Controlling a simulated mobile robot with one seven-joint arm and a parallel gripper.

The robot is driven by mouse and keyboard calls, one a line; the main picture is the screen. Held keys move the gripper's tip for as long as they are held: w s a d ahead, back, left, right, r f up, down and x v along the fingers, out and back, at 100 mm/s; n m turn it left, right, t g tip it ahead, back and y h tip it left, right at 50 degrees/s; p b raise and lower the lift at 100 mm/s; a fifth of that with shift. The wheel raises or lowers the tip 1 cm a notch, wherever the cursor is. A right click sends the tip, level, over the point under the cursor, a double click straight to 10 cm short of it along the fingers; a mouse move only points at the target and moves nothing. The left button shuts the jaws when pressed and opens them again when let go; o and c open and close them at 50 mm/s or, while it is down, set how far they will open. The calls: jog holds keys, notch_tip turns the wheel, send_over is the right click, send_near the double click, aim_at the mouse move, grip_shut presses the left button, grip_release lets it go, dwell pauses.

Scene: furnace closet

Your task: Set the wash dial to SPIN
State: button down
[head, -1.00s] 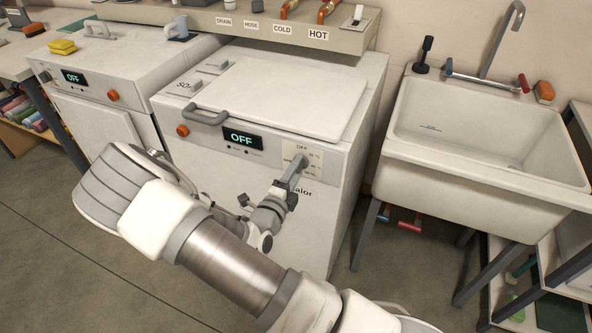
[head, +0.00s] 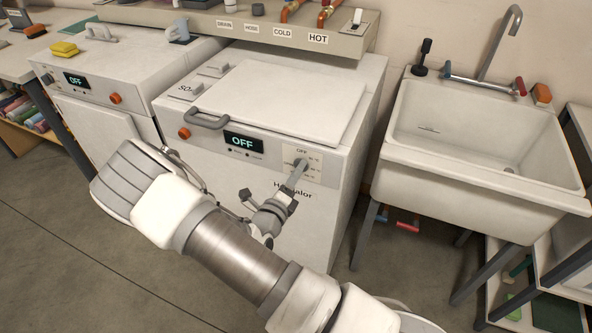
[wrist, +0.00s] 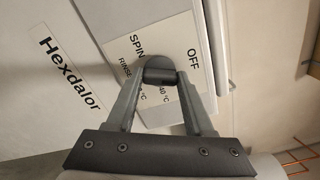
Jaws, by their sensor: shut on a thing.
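The white washer (head: 345,107) stands in the middle of the head view, and its display (head: 243,142) reads OFF. The wash dial (wrist: 158,66) is a small dark grey knob on a pale label plate (head: 316,157) at the right of the washer's front panel. In the wrist view the plate shows OFF, SPIN, RINSE and a partly covered 40 °C. My gripper (head: 298,171) is at the dial; in the wrist view its fingers (wrist: 161,78) are shut on the knob from both sides. The fingers hide part of the knob, and I cannot tell which mark it points to.
A second white machine (head: 135,75), its display also OFF, stands to the left. A white sink (head: 480,165) stands to the right, past a gap. A shelf (head: 340,38) with DRAIN, HOSE, COLD and HOT labels hangs behind the washer. The floor at the left front is clear.

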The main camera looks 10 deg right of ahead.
jog(key=n+b, duration=2.1)
jog(key=n, duration=0.6)
dwell(1.6)
dwell(0.6)
